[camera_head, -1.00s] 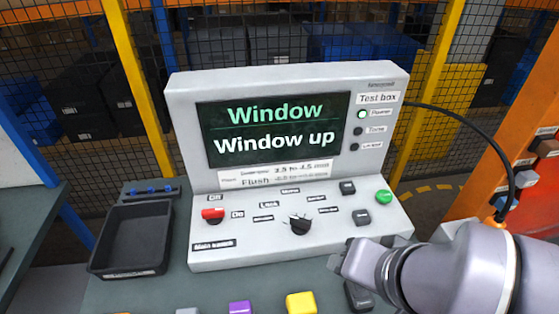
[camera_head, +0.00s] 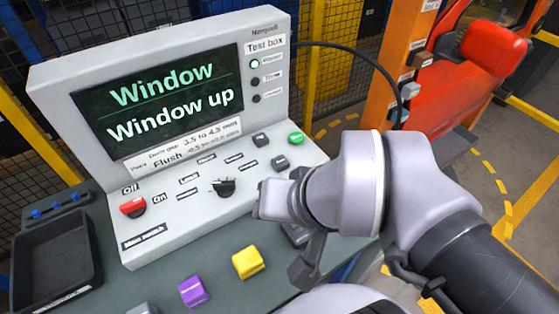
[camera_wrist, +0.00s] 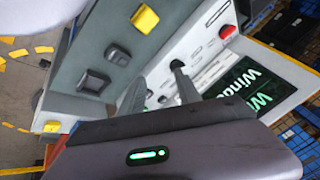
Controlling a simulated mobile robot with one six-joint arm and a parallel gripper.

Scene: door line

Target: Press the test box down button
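The test box (camera_head: 75,167) is a pale grey console with a screen reading "Window" and "Window up". Two dark square buttons, an upper (camera_head: 261,139) and a lower (camera_head: 281,162), sit on its sloped panel beside a green button (camera_head: 296,138). Their small labels are unreadable, so I cannot tell which is down. In the wrist view the two fingers of my gripper (camera_wrist: 160,84) stand apart with nothing seen between them, in front of the panel. In the head view my wrist is close to the panel's right front corner; the fingertips are not clear there.
A red main switch (camera_head: 132,207) and a black knob (camera_head: 225,188) stand on the panel. A yellow block (camera_head: 247,262) and a purple block (camera_head: 194,291) lie on the bench before it. A black tray (camera_head: 50,262) is at left. An orange post (camera_head: 391,60) stands at right.

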